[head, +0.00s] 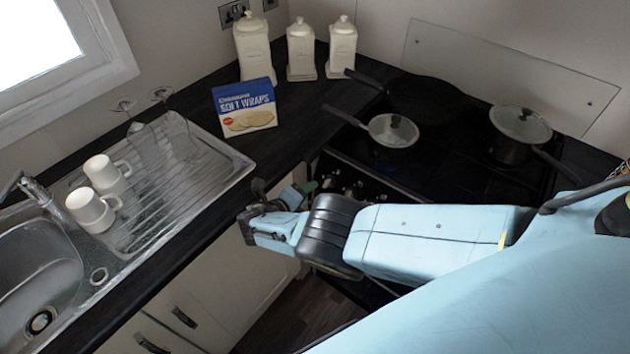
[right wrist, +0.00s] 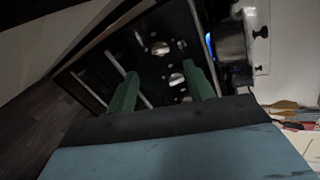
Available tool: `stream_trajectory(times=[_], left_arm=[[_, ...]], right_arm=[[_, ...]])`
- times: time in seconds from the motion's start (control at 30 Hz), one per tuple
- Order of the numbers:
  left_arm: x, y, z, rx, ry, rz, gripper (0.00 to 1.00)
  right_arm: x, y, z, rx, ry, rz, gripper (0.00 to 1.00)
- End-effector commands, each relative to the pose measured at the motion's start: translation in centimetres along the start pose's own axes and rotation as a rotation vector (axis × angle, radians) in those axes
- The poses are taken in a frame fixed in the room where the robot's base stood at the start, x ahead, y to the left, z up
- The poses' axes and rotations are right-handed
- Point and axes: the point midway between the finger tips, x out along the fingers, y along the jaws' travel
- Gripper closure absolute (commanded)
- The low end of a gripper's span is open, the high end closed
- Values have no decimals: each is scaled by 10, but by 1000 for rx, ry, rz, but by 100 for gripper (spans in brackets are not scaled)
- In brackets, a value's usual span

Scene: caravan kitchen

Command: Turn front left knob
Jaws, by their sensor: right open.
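The cooker's front panel carries a row of knobs (head: 350,192), partly hidden behind my right gripper and arm in the head view. In the right wrist view several round silvery knobs (right wrist: 176,79) show on the dark panel, ahead of and between the green fingers. I cannot tell which one is the front left knob. My right gripper (head: 290,196) is near the left end of the cooker front, by the counter corner. Its two fingers (right wrist: 160,87) are apart with nothing between them, and no contact with a knob is visible. My left gripper is not in view.
The black hob (head: 450,175) holds a small lidded pan (head: 393,131), a lidded pot (head: 520,124) and a dark frying pan (head: 425,100). Mugs (head: 92,210) stand by the sink at left.

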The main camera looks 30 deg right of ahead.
Motion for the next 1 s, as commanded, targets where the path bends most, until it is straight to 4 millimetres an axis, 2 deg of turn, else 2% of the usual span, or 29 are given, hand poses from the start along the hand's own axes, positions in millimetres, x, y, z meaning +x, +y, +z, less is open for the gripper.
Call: stream_trajectory(times=[0.03, 0.1, 0.23, 0.83, 0.93, 1.0], left_arm=[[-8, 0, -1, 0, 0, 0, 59], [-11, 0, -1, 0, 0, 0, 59], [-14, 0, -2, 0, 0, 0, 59], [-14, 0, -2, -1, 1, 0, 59], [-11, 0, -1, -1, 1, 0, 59], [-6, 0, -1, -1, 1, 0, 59]], right_arm=[[-10, -2, 0, -2, 0, 1, 48], [-19, -1, 0, -2, 0, 1, 48], [-28, 0, -1, -1, 1, -1, 48], [-29, 2, -2, 1, 2, 1, 48], [-26, 15, -14, 35, 18, 32, 48], [-21, 36, -34, 97, 47, 83, 48]])
